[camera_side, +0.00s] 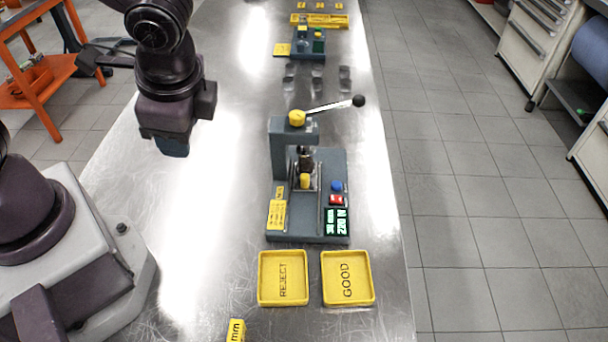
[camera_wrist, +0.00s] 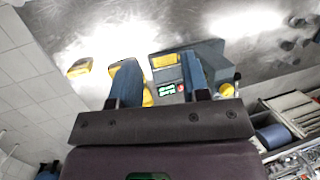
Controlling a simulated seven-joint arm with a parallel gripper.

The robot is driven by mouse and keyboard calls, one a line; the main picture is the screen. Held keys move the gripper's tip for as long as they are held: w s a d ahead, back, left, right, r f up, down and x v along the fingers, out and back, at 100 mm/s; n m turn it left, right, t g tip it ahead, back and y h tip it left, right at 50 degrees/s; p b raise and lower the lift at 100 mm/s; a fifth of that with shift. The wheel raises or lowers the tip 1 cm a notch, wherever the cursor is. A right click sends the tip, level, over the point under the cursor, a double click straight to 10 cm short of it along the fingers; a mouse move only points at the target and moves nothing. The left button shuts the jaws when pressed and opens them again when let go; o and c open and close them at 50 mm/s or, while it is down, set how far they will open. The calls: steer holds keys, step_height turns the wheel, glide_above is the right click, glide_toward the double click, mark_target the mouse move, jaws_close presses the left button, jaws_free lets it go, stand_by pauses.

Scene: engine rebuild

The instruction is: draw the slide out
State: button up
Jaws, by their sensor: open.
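A grey press (camera_side: 332,195) stands upright on the steel bench, with a lever ending in a black ball (camera_side: 358,101). The slide (camera_side: 306,188) lies low between two rails under the press head, with a yellow piece (camera_side: 305,181) on it. I cannot tell how far in the slide sits. My gripper (camera_side: 172,148) hangs above the bench to the left of the press, apart from it, with nothing held. In the wrist view my gripper's blue fingers (camera_wrist: 160,78) are spread, and the press (camera_wrist: 215,58) shows behind the right finger, partly hidden.
Yellow REJECT (camera_side: 283,302) and GOOD (camera_side: 348,301) trays lie in front of the press. A lit display (camera_side: 337,222) and blue and red buttons are on its base. A smaller blue-grey fixture (camera_side: 309,45) stands farther back. The bench left of the press is clear.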

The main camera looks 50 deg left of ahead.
steer(key=w+d+f+m+t+y, duration=0.25)
steer(key=f+m+y, duration=0.25)
steer(key=f+m, duration=0.25)
steer(key=m+t, duration=0.9)
steer(key=m, duration=0.4)
glide_toward(305, 176)
steer(key=shift+g+h, duration=0.35)
steer(key=shift+h, duration=0.05)
steer(key=x, duration=0.9)
steer(key=shift+w+a+r, duration=0.25)
steer(key=shift+a+r, duration=0.05)
